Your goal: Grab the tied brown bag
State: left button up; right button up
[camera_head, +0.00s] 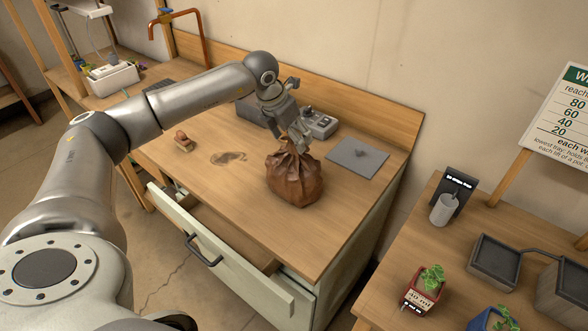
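The tied brown bag (294,180) stands upright on the wooden worktop, its gathered neck at the top. My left arm reaches over from the left, and my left gripper (300,140) points down at the bag's neck. Its fingertips overlap the neck in this view. The gripper and the bag's folds hide whether the fingers are closed on it. The bag's base appears to rest on the worktop. My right gripper is not in view.
A grey box with knobs (320,124) and a grey mat (357,157) lie behind the bag. A small brown-topped item (183,141) lies to the left. A drawer (225,253) stands open in front. Potted plants (423,288) are on the right table.

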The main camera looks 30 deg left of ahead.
pick_arm(q)
jog(key=shift+p+x, duration=0.35)
jog(key=shift+x, duration=1.25)
jog(key=shift+a, duration=0.1)
grip_shut()
jog(key=shift+w+r, duration=0.1)
jog(key=shift+r, duration=0.1)
